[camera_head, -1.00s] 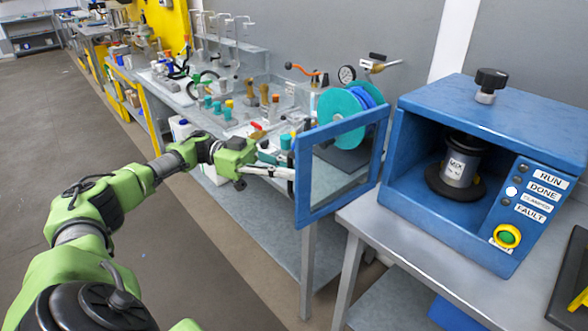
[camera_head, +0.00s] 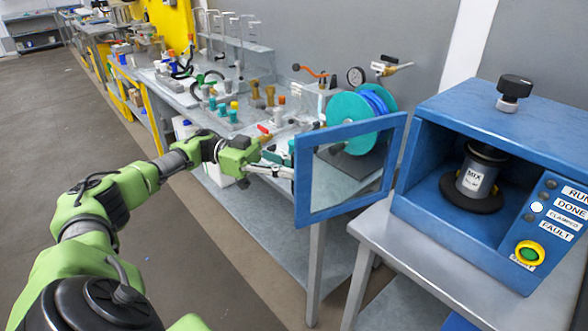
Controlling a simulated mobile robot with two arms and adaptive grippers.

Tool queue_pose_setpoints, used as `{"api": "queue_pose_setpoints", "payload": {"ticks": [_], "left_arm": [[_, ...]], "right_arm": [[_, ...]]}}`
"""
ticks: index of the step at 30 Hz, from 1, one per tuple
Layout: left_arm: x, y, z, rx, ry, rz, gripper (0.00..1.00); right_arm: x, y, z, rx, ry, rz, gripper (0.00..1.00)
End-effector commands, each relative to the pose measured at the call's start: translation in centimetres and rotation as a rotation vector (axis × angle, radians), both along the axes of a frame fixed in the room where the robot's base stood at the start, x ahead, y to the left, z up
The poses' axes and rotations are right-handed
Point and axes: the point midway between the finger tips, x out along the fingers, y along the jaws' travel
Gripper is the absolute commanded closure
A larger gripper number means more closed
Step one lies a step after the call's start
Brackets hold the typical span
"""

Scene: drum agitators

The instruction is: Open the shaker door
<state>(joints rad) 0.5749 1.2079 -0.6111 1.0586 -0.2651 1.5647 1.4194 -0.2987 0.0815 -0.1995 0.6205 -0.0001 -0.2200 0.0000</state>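My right gripper is not in view.
A long bench (camera_head: 262,225) behind the door carries several bottles and fittings and a teal hose reel (camera_head: 347,118). The shaker's table (camera_head: 400,252) has a bare front edge. The floor (camera_head: 90,150) at the left is clear.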

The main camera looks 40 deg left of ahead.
Motion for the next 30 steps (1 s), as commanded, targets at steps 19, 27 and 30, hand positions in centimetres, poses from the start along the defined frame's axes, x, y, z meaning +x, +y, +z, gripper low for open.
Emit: {"api": "queue_pose_setpoints", "payload": {"ticks": [19,27,30], "left_arm": [[-0.8,2.8,0.1,-0.001,-0.003,0.003,0.75],[-1.7,6.0,0.1,-0.001,-0.003,0.003,0.75],[-1.9,6.7,0.0,-0.001,-0.003,0.003,0.75]], "right_arm": [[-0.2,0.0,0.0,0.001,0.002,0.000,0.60],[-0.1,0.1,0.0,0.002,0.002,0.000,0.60],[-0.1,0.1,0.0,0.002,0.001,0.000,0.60]]}}
